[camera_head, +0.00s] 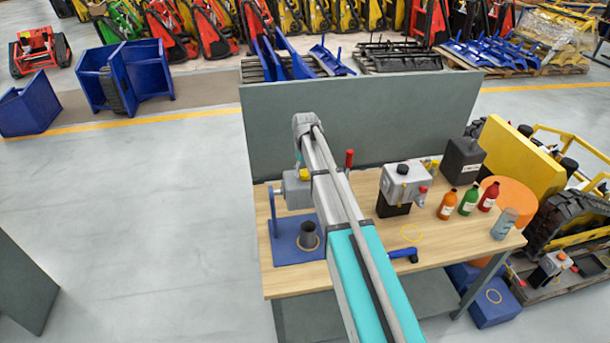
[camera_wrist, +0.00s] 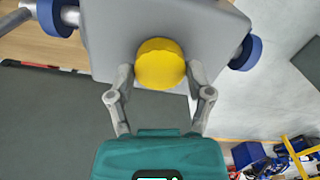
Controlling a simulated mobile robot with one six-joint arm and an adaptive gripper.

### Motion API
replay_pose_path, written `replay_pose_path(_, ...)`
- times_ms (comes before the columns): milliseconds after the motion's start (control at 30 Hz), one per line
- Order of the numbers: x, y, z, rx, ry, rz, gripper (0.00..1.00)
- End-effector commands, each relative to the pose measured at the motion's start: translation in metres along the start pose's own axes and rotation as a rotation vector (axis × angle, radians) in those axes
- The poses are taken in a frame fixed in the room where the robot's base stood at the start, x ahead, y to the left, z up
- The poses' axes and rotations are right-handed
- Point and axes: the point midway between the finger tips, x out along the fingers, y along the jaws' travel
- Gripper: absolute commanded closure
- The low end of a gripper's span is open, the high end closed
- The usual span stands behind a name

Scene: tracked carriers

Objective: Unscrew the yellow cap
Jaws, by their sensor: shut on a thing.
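The yellow cap (camera_wrist: 160,64) sits on a grey block-shaped body (camera_wrist: 110,30) in the wrist view. My gripper (camera_wrist: 160,75) has one finger on each side of the cap and is shut on it. In the head view, a small part of the yellow cap (camera_head: 304,174) shows beside my arm, on top of the grey body (camera_head: 296,190) held at a blue stand (camera_head: 274,215). My gripper's fingers are hidden behind my arm in the head view. I cannot tell whether the cap has turned.
A grey machine (camera_head: 405,180) with a black cap stands on the wooden table (camera_head: 450,250). Orange (camera_head: 447,204), green (camera_head: 469,200) and red (camera_head: 489,196) bottles stand to its right. A funnel (camera_head: 308,235) is on the blue base. A grey panel (camera_head: 400,110) rises behind the table.

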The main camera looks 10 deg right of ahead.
Motion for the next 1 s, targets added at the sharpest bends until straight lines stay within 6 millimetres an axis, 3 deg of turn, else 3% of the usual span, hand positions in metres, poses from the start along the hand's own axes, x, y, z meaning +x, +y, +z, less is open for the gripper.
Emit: replay_pose_path(1000,0.0003,-0.0002,0.0005,-0.728,-0.001,-0.001,0.81)
